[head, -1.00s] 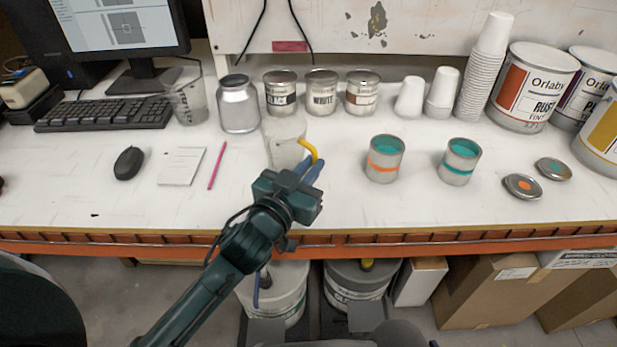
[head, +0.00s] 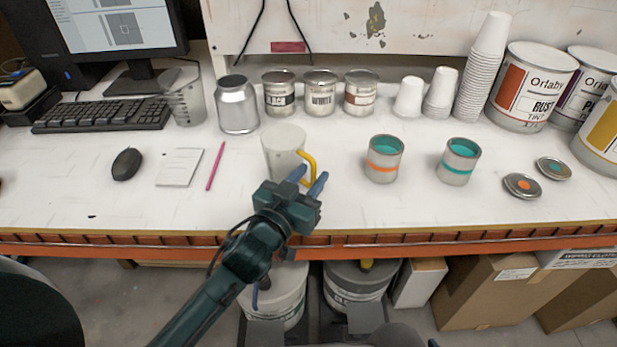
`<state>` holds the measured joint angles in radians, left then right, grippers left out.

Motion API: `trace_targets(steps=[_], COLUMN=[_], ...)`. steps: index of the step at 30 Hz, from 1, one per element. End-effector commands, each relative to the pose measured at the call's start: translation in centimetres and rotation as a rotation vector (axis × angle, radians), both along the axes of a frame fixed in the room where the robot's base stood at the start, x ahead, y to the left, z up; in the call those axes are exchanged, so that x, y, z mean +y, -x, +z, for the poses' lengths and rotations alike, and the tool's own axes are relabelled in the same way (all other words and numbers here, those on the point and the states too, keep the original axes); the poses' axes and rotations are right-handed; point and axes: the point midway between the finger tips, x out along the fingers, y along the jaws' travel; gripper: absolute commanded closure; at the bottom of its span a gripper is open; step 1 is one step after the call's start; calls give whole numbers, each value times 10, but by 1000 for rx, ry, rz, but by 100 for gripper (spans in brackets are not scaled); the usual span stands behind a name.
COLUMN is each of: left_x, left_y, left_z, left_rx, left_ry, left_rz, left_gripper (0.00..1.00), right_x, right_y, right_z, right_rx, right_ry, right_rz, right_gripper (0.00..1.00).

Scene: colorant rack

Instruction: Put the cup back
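A translucent whitish cup (head: 282,155) with a yellow handle (head: 306,157) stands upright on the white bench in the middle of the head view. Its handle points right and toward me. My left gripper (head: 309,178) is at the near right side of the cup, by the handle. Its two blue fingers are spread apart, and the lower handle shows between them. I cannot tell whether a finger still touches it. My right gripper is not in view.
A clear beaker (head: 185,98) and a silver can (head: 238,108) stand behind left. Two open paint tins, orange-banded (head: 383,170) and teal-banded (head: 457,172), stand right. Small tins and stacked paper cups (head: 483,80) line the back. Bench left of the cup holds a pink pencil (head: 215,167).

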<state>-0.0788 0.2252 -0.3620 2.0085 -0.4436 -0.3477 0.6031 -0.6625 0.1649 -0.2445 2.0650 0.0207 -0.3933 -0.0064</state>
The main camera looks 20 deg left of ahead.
Motion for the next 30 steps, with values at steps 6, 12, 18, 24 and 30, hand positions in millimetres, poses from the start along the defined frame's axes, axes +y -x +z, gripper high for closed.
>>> trace_targets(steps=[6, 12, 18, 24, 30], left_x=[1, 10, 20, 26, 27], left_y=[6, 43, 83, 107, 119], left_z=[2, 0, 1, 2, -21], left_rx=[1, 4, 3, 1, 64], left_ry=[1, 1, 1, 1, -13], left_rz=[0, 0, 0, 0, 2], left_gripper=[69, 69, 69, 69, 69], right_x=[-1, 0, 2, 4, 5], right_y=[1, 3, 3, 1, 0], right_z=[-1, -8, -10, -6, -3], right_rx=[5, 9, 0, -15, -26], right_ry=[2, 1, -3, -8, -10], right_rz=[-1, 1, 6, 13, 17], right_gripper=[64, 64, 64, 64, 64])
